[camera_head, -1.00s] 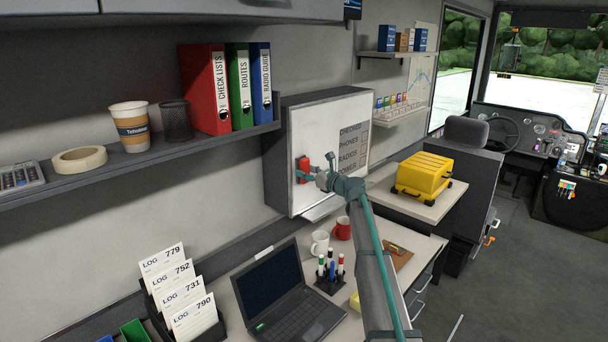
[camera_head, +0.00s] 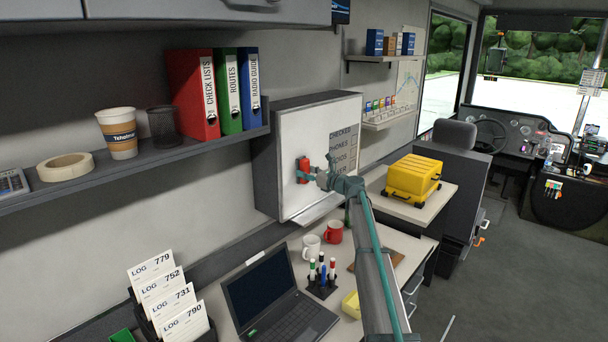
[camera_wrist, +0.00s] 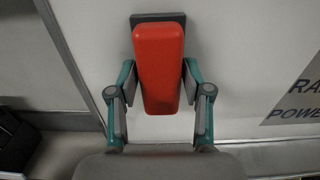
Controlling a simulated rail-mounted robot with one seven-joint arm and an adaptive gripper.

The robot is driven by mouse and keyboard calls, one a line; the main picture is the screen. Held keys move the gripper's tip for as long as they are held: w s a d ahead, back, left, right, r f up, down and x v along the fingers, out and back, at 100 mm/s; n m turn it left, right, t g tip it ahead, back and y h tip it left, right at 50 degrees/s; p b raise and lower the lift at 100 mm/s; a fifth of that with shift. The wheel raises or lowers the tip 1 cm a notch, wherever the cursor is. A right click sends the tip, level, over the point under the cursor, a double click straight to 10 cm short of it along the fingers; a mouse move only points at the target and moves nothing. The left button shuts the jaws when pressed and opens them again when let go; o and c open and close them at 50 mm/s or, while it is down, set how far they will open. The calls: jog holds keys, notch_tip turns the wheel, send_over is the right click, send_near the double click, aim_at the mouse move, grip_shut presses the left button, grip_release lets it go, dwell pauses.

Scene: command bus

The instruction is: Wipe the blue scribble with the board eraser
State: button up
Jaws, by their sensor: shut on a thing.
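My gripper (camera_head: 314,174) is shut on the board eraser (camera_wrist: 159,68), which has a red body and a dark pad. The eraser also shows in the head view (camera_head: 304,168) as a small red block. Its dark pad is against or very close to the whiteboard (camera_head: 297,128); I cannot tell contact for sure. In the wrist view the teal and grey fingers flank the red body. No blue scribble shows on the visible board surface; the part behind the eraser and gripper is hidden.
The whiteboard has a printed checklist (camera_head: 343,150) on its right side and a tray (camera_head: 318,209) below. Mugs (camera_head: 333,232), a marker holder (camera_head: 322,282) and an open laptop (camera_head: 275,300) stand on the desk beneath. A yellow case (camera_head: 413,178) stands to the right. A shelf (camera_head: 200,150) juts out at left.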

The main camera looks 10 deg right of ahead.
aim_at(287, 175)
jog(key=shift+w+d, duration=1.1)
jog(key=shift+d, duration=0.25)
jog(key=shift+w+d, duration=1.15)
jog(key=shift+d, duration=0.2)
jog(key=shift+w+d, duration=1.1)
jog(key=shift+d, duration=0.4)
jog(key=shift+s+a+p, duration=0.2)
jog(key=shift+s+a, duration=1.65)
jog(key=shift+a, duration=0.55)
jog(key=shift+s+a+p, duration=0.25)
jog(key=shift+s+a, duration=1.65)
jog(key=shift+a, duration=0.45)
jog(key=shift+s+a+p, duration=0.2)
jog(key=shift+s+a, duration=1.65)
jog(key=shift+a, duration=0.55)
jog(key=v, duration=0.6)
